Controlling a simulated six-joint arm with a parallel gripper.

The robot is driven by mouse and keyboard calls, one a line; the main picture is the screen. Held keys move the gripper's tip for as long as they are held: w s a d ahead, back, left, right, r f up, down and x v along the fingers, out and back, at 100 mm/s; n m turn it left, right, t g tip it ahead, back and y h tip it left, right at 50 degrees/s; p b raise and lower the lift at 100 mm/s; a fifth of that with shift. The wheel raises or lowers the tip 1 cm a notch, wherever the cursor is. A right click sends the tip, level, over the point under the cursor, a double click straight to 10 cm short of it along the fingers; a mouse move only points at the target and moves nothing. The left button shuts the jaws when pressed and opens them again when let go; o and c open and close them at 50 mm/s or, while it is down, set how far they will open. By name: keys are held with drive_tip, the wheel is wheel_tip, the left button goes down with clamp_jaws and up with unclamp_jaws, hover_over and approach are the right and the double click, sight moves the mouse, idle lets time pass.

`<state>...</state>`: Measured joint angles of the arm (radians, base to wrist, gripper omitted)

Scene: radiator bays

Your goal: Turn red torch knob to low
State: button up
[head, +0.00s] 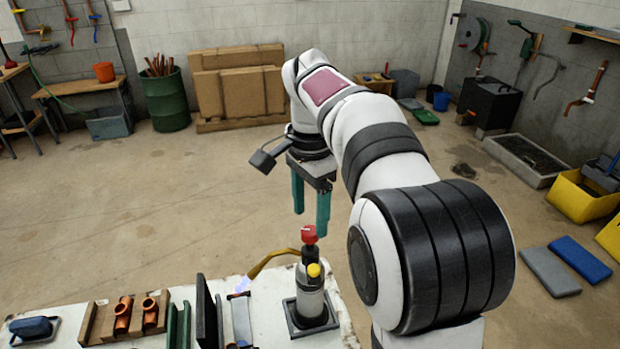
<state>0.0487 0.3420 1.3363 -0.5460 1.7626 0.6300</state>
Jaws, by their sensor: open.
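The torch (310,295) stands upright on a dark square base on the white bench, near the bench's right end. Its red knob (309,234) sits at the top, and a yellow knob (314,270) sits lower on its front. A curved brass tube (272,262) reaches out to the left from the torch. A small bluish glow shows near the tube's lower end. My gripper (310,222) has teal fingers pointing down, spread apart and empty. In the picture the right fingertip is just above and right of the red knob; I cannot tell the depth gap. The knob's setting marks are too small to read.
The white bench (262,315) also holds a dark upright plate (206,312), green channel pieces (178,325), copper fittings (123,314) on wooden blocks and a blue pad (34,328). The concrete floor beyond is mostly clear. Blue and grey mats (566,265) lie at right.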

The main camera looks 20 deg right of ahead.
sight(311, 230)
wheel_tip(311, 230, up, 13)
drive_tip(key=shift+f, duration=0.15)
